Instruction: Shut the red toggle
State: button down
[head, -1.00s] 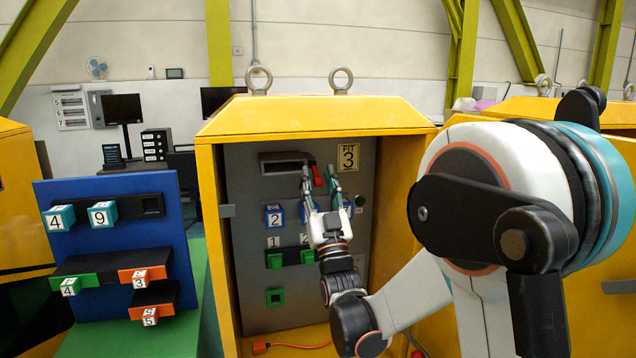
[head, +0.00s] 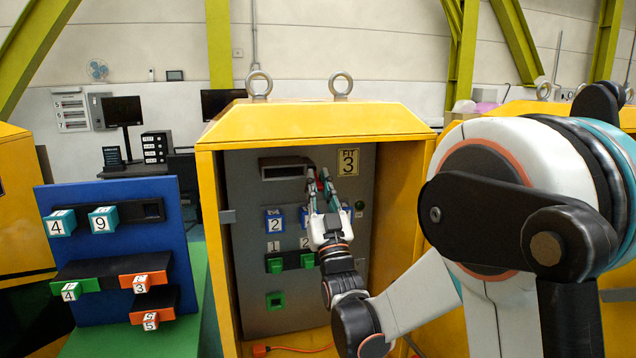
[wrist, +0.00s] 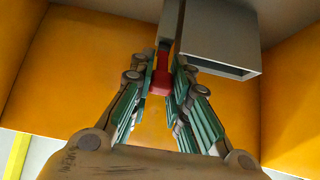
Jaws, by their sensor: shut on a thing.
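The red toggle (wrist: 160,84) shows in the wrist view between the fingers, beside a grey box. In the head view the toggle (head: 319,184) is a small red patch between the fingertips, mostly hidden by them. My gripper (head: 320,183) is inside the yellow cabinet (head: 318,122), in front of its grey back panel (head: 243,180). It also shows in the wrist view (wrist: 163,75), with its green-padded fingers on both sides of the toggle and closed on it.
The grey box (wrist: 222,50) sits right beside the fingers. Blue numbered blocks (head: 275,222) and green blocks (head: 275,265) are below on the panel. The cabinet's yellow walls enclose my gripper. A blue board (head: 120,237) with numbered cubes stands at left.

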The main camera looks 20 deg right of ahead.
aim_at(318, 183)
jog(key=r+g+p, duration=0.1)
jog(key=p, duration=0.1)
jog(key=r+g+p, duration=0.1)
jog(key=p, duration=0.2)
jog(key=shift+s+r+g, duration=0.1)
jog(key=shift+s+g, duration=0.15)
jog(key=shift+g, duration=0.15)
jog(key=r+g+p, duration=0.1)
jog(key=g+p, duration=0.1)
jog(key=p, duration=0.2)
jog(key=shift+r+g, duration=0.15)
jog(key=shift+g, duration=0.15)
jog(key=g+p, duration=0.1)
jog(key=p, duration=0.1)
jog(key=g+p, duration=0.1)
jog(key=shift+w+r+p, duration=0.15)
jog(key=shift+r+p, duration=0.2)
jog(key=shift+p, duration=0.05)
jog(key=shift+w+r+g+p, duration=0.1)
jog(key=shift+r+g+p, duration=0.05)
jog(key=shift+g+p, duration=0.8)
jog(key=shift+p, duration=0.3)
jog(key=c, duration=1.5)
grip_release()
jog(key=shift+w, duration=0.1)
